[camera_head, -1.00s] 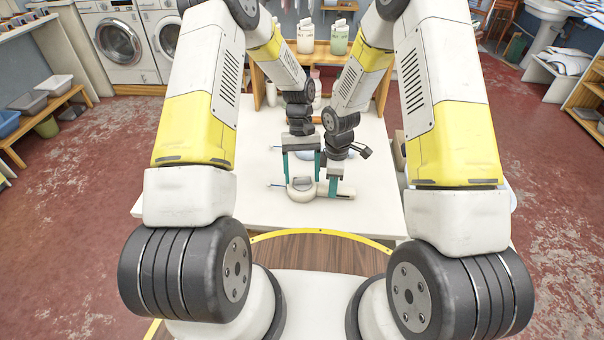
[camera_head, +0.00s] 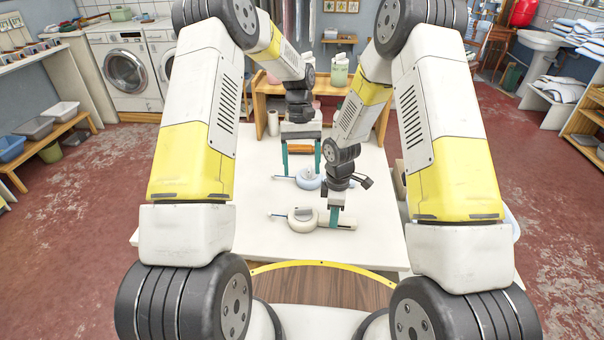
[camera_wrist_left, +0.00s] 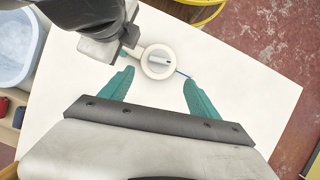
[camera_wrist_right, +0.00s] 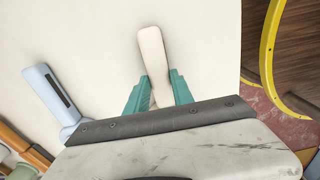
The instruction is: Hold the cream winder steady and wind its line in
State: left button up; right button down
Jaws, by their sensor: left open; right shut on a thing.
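The cream winder (camera_head: 302,217) lies on the white table, its round body to the left and its handle to the right. A short blue line end (camera_head: 275,215) sticks out on its left. In the left wrist view the round body (camera_wrist_left: 147,66) carries a grey knob (camera_wrist_left: 160,60). My right gripper (camera_head: 335,218) is shut on the cream handle (camera_wrist_right: 152,50). My left gripper (camera_head: 301,165) is open and empty, raised above the table and behind the cream winder in the head view.
A pale blue winder (camera_head: 308,181) lies just behind the cream one; its handle (camera_wrist_right: 48,88) shows in the right wrist view. A wooden shelf (camera_head: 270,88) stands at the table's back. The white table (camera_head: 210,225) is clear at front left.

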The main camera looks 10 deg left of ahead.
pick_arm(q)
jog(key=c, duration=0.4)
jog(key=shift+s+n, duration=0.2)
jog(key=shift+n, duration=0.1)
jog(key=c, duration=0.3)
jog(key=shift+s+a+n+t+h, duration=0.15)
jog(key=shift+s+n+t+h, duration=0.15)
jog(key=shift+n+h, duration=0.35)
jog(key=shift+c, duration=0.6)
jog(key=n+t+h, duration=0.3)
jog(key=n+t, duration=0.2)
jog(key=n, duration=1.1)
send_near(303, 207)
jog(key=shift+y, duration=0.35)
jog(key=x, duration=0.8)
jog(key=shift+d+f, duration=0.25)
jog(key=shift+d, duration=0.2)
grip_shut()
